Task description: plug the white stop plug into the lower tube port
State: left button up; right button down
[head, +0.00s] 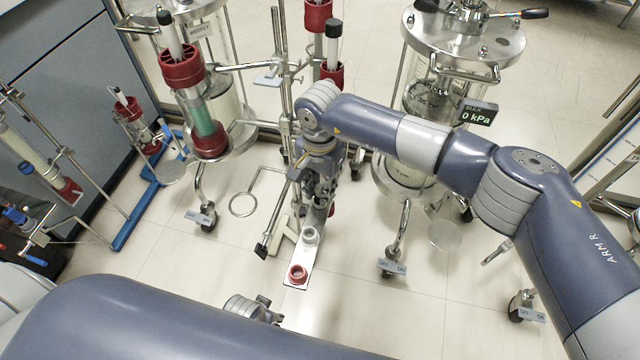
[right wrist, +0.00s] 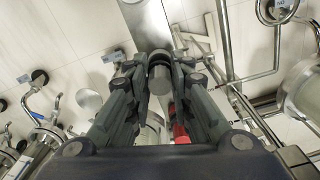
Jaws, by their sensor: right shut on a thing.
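My right gripper (head: 318,192) points down in the middle of the head view, above a narrow pale tray (head: 292,284). In the right wrist view the right gripper (right wrist: 160,72) is shut on a short greyish cylinder, which looks like the white stop plug (right wrist: 160,82) in shade. A red piece (right wrist: 180,128) shows beside the right finger in that view; I cannot tell whether it is the lower tube port. On the tray stand a red ring-shaped piece (head: 298,272) and a whitish ring-shaped piece (head: 310,235). My left gripper (head: 264,308) is mostly hidden behind my left arm.
A glass column with red end fittings (head: 182,68) stands at left. Steel vessels, one with a round lid (head: 464,36), stand behind. Upright rods, clamps and an empty support ring (head: 243,204) crowd the middle. Open floor (head: 400,325) lies at the front.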

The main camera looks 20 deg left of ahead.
aim_at(320, 187)
jog(key=shift+f, duration=0.3)
jog(key=c, duration=1.3)
grip_release()
jog(key=shift+c, duration=0.2)
notch_tip(320, 187, up, 12)
